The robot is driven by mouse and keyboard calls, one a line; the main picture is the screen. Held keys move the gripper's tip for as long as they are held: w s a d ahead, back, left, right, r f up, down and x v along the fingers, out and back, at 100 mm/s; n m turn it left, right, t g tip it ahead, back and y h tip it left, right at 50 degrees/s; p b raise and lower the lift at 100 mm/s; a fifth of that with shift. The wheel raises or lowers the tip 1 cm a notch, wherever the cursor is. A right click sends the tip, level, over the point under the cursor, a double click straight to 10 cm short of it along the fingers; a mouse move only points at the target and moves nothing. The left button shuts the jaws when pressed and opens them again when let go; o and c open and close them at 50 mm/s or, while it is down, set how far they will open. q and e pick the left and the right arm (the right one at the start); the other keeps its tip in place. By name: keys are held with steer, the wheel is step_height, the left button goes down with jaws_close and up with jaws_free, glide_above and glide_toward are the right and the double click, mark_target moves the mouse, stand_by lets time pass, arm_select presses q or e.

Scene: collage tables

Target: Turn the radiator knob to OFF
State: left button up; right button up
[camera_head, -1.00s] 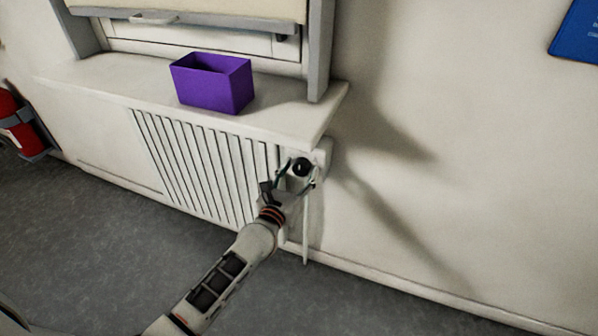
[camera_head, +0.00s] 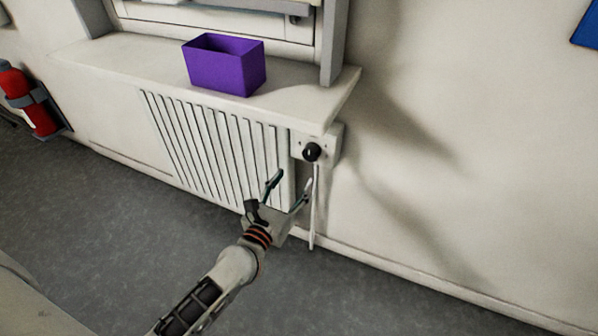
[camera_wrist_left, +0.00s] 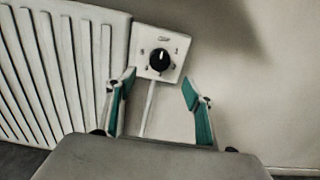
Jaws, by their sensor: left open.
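The radiator knob (camera_head: 312,152) is a round black dial with a white pointer line, on a pale square plate at the radiator's right end. In the left wrist view the knob (camera_wrist_left: 159,60) sits on its plate (camera_wrist_left: 172,41) with its pointer upward; the small marks around it are too blurred to read. My left gripper (camera_head: 290,183) is open and empty, below and in front of the knob, apart from it. In the left wrist view its two green-padded fingers (camera_wrist_left: 158,88) stand wide apart, with the knob beyond and between them. My right gripper is in neither view.
The white ribbed radiator (camera_head: 215,150) is left of the knob, under a sill (camera_head: 300,100) that juts out above it. A purple open box (camera_head: 226,68) stands on the sill. A thin white pipe (camera_head: 314,215) runs down below the knob. A red extinguisher (camera_head: 28,100) hangs far left.

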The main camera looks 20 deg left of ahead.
arm_select(q)
steer(key=shift+s, duration=0.5)
